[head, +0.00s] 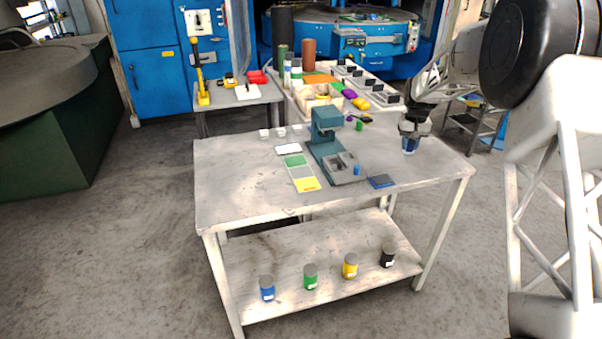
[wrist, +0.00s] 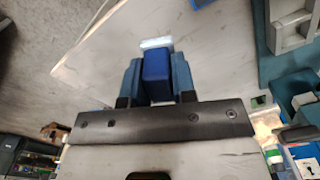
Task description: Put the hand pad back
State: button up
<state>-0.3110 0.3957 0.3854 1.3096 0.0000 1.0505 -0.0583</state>
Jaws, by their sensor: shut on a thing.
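My gripper (head: 413,128) is above the right end of the grey table. It is shut on a blue block with a pale far end (wrist: 156,66), which I take to be the hand pad. In the wrist view the block sits between the two blue-grey fingers (wrist: 157,80). In the head view the blue pad (head: 410,146) hangs below the fingers; whether it touches the table is hard to tell. A flat dark-blue slab (head: 382,181) lies on the table, in front and to the left of the gripper.
A green press (head: 327,137) stands mid-table, with a small blue piece (head: 357,170) by its base. Coloured cards (head: 300,172) lie to its left. Several pots stand on the lower shelf (head: 330,255). The table's left part (head: 235,180) is clear.

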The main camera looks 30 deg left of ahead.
jog(key=s+a+f+n, duration=0.1)
jog(key=s+a, duration=0.7)
jog(key=s, duration=0.1)
jog(key=s+a+f+n, duration=0.2)
jog(key=s+a, duration=0.6)
jog(key=s, duration=0.1)
jog(key=s+a+f+n, duration=0.1)
jog(key=s+a+f, duration=0.1)
jog(key=s+a, duration=0.5)
jog(key=shift+s+a+n, duration=0.2)
jog(key=shift+s, duration=0.45)
jog(key=shift+s+a+n, duration=0.2)
jog(key=shift+s, duration=0.4)
jog(key=shift+w+a+f, duration=0.25)
jog(key=shift+w+a, duration=1.3)
jog(key=shift+w, duration=0.45)
jog(key=shift+w+a+f, duration=0.25)
jog(key=shift+w+a, duration=1.35)
jog(key=shift+w, duration=0.35)
jog(key=shift+w+a+f, duration=0.25)
jog(key=shift+w+a, duration=1.3)
jog(key=shift+w, duration=0.45)
jog(key=shift+w+a, duration=0.2)
jog(key=shift+w+a+f, duration=0.1)
jog(key=shift+w+f, duration=0.05)
jog(key=shift+f, duration=1.6)
